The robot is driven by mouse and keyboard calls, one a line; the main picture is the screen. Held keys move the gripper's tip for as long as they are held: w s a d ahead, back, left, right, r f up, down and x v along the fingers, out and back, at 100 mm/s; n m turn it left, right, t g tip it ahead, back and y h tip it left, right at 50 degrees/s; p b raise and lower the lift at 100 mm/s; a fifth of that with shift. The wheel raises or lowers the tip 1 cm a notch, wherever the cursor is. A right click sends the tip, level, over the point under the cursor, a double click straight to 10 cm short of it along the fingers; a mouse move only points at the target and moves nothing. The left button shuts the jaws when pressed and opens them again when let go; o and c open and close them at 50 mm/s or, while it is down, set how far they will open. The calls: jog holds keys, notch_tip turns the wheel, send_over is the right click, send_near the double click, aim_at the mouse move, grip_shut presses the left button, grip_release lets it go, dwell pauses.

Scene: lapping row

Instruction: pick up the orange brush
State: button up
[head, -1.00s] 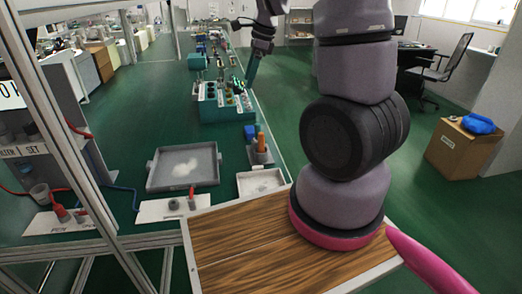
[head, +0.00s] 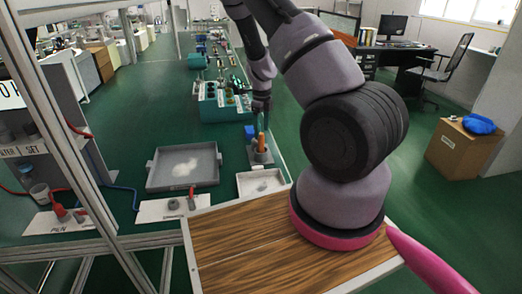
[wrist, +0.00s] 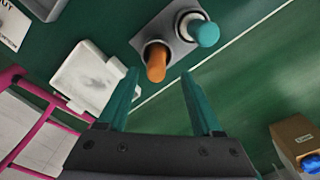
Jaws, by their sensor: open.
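The orange brush (wrist: 156,62) stands upright in a grey holder (wrist: 175,40), and its orange handle also shows in the head view (head: 261,142). A second, teal-topped item (wrist: 204,32) stands in the same holder beside it. My gripper (wrist: 160,73) is open, with its teal fingers pointing towards the holder. In the wrist view the orange handle shows between the fingertips, near their ends, and nothing is held. In the head view my gripper (head: 264,124) is just above the holder; I cannot tell the exact gap. The bristles are hidden.
A small white tray (head: 240,187) lies in front of the holder, and a large grey tray (head: 157,185) with pale powder lies to its left. The green bench edge runs close on the right.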

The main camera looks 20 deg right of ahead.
aim_at(261, 149)
jog(key=f, duration=0.5)
jog(key=shift+s+a+f, duration=0.15)
jog(key=shift+a+f, duration=0.05)
jog(key=shift+f, duration=0.1)
grip_shut()
